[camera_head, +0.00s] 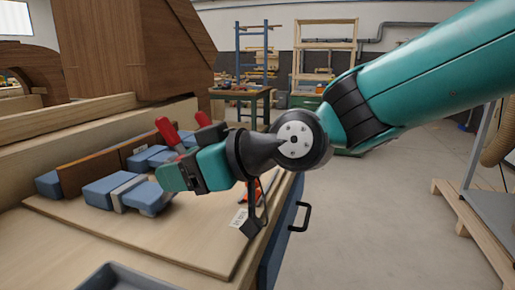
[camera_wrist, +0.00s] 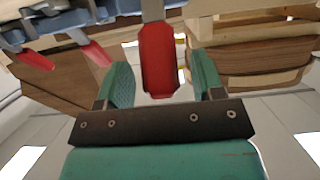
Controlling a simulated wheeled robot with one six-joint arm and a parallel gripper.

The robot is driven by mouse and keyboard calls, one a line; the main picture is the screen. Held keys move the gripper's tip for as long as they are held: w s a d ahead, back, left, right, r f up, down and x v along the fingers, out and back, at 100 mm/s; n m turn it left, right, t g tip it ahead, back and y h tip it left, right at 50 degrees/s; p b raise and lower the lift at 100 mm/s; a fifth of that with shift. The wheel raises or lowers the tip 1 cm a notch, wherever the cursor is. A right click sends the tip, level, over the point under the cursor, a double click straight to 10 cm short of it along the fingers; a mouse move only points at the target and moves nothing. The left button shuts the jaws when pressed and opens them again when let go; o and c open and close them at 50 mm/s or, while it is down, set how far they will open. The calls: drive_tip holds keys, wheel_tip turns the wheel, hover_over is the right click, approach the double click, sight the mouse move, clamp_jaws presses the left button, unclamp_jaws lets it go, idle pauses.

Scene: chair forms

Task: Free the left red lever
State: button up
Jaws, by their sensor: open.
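The left red lever (camera_head: 167,131) leans up and left behind my gripper (camera_head: 173,179); the right red lever (camera_head: 203,119) stands farther back. In the wrist view a red lever (camera_wrist: 158,60) sits between the two green fingers of my gripper (camera_wrist: 160,82), with a gap on both sides. Another red lever (camera_wrist: 96,52) is outside the fingers to the left. I cannot tell which lever is the one between them. My gripper is open and holds nothing.
Blue blocks (camera_head: 106,189) and a brown strip (camera_head: 98,169) lie on the wooden board (camera_head: 190,238). A large wooden form (camera_head: 130,45) rises behind. A grey tray (camera_head: 115,277) is at the front edge. Open floor (camera_head: 370,210) lies to the right of the bench.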

drive_tip(key=v, duration=1.7)
drive_tip(key=shift+b, duration=0.45)
drive_tip(key=shift+d, duration=0.1)
